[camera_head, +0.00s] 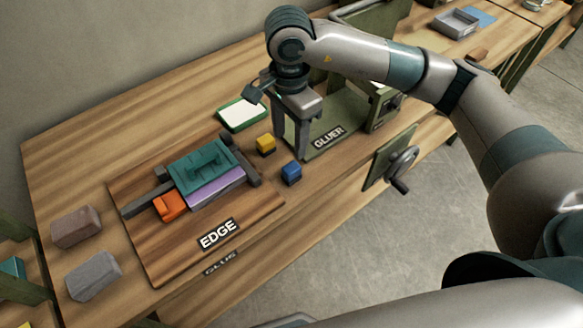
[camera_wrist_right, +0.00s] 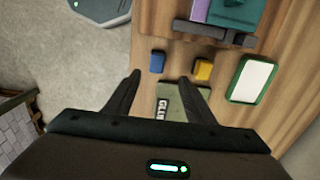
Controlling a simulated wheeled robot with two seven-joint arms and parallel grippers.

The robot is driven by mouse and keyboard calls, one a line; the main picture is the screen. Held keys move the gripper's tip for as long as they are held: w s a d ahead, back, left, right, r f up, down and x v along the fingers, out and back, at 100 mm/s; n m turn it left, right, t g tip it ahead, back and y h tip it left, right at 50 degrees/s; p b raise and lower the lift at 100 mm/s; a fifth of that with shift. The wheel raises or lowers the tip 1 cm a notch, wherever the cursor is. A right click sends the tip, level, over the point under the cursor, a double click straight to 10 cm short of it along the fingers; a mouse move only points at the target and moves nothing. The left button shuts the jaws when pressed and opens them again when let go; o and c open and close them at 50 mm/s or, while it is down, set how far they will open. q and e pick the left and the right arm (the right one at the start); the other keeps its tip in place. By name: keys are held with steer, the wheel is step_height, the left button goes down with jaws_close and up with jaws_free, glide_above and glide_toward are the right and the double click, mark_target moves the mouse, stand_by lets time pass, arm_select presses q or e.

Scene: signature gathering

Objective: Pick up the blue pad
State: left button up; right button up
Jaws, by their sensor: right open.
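The blue pad (camera_head: 291,172), a small blue block, sits on the wooden table near its front edge, right of the EDGE board. It also shows in the right wrist view (camera_wrist_right: 157,62), just beyond the fingertips and roughly between their lines. My right gripper (camera_head: 290,146) points down with its fingers apart and nothing between them. It is above and behind the pad, near the GLUER press, and not touching the pad. Its spread fingers also show in the right wrist view (camera_wrist_right: 160,78). My left gripper is not in view.
A yellow block (camera_head: 266,145) sits close behind the blue pad. The green GLUER base (camera_head: 345,125) is to the right, with a hand wheel (camera_head: 401,165). The EDGE board (camera_head: 160,245) holds a teal clamp (camera_head: 205,165). A green-framed white pad (camera_head: 242,114) lies behind.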

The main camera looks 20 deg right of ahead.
steer(key=p, duration=0.2)
glide_above(292, 167)
steer(key=f, duration=0.5)
steer(key=shift+w+a+f, duration=0.15)
steer(key=shift+w+f, duration=0.1)
steer(key=shift+w, duration=0.1)
steer(key=shift+f, duration=0.6)
steer(key=shift+p, duration=0.3)
steer(key=shift+s+f+p, duration=0.3)
steer(key=shift+f+p, duration=0.55)
steer(key=shift+p, duration=0.1)
step_height(292, 167, down, 3)
steer(key=shift+s+r+p, duration=0.1)
steer(key=shift+p, duration=0.6)
steer(key=shift+f, duration=0.35)
steer(key=shift+c, duration=0.7)
